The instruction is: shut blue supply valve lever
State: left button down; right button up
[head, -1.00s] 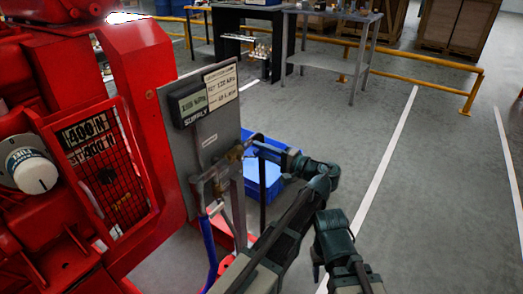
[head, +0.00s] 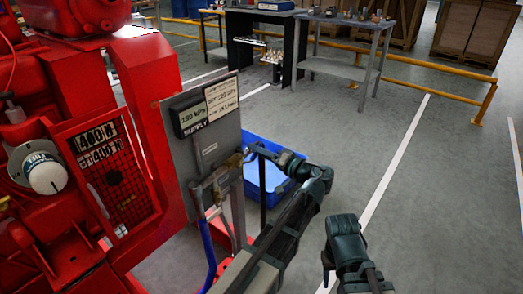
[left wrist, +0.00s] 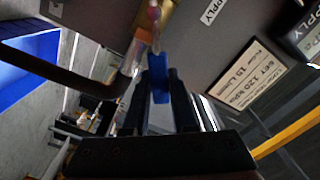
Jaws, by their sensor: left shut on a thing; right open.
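The blue supply valve lever (left wrist: 158,72) shows in the left wrist view as a short blue handle between the fingers of my left gripper (left wrist: 160,95), which is shut on it. In the head view my left gripper (head: 247,155) is at the right edge of the grey supply panel (head: 207,165), beside the brass valve (head: 233,163). The lever is hidden there. The supply display (head: 190,117) is on top of the panel and seems to read about 190 kPa. My right gripper (head: 327,268) is open and empty, over the floor to the right.
The red machine (head: 150,80) with a fuel knob (head: 45,175) fills the left side. A blue bin (head: 265,190) stands on the floor behind my left arm. A blue hose (head: 207,245) hangs below the panel. A workbench (head: 345,65) and yellow rail (head: 440,85) stand behind.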

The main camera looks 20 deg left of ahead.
aim_at(252, 157)
pick_arm(q)
jog(key=n, duration=0.1)
jog(key=s+r+n, duration=0.1)
jog(key=n+p, duration=0.1)
jog(key=shift+s+a+r, duration=0.2)
jog(key=shift+a+r, duration=0.05)
jog(key=n, duration=0.1)
jog(key=s+n+p, duration=0.1)
jog(key=shift+s+a+r+n, duration=0.2)
jog(key=shift+r+n, duration=0.1)
jog(key=shift+r, duration=0.1)
jog(key=shift+s+a+r+n+p, duration=0.15)
jog(key=shift+s+n, duration=0.25)
jog(key=shift+n, duration=0.4)
jog(key=shift+s+a+r+n+p, duration=0.1)
jog(key=shift+s+a+n, duration=0.1)
jog(key=shift+s+n, duration=0.45)
jog(key=shift+s+a+r+n+p, duration=0.1)
jog(key=shift+s+a+n, duration=0.1)
jog(key=shift+n, duration=0.75)
jog(key=c, duration=0.7)
grip_release()
jog(key=shift+d, duration=0.1)
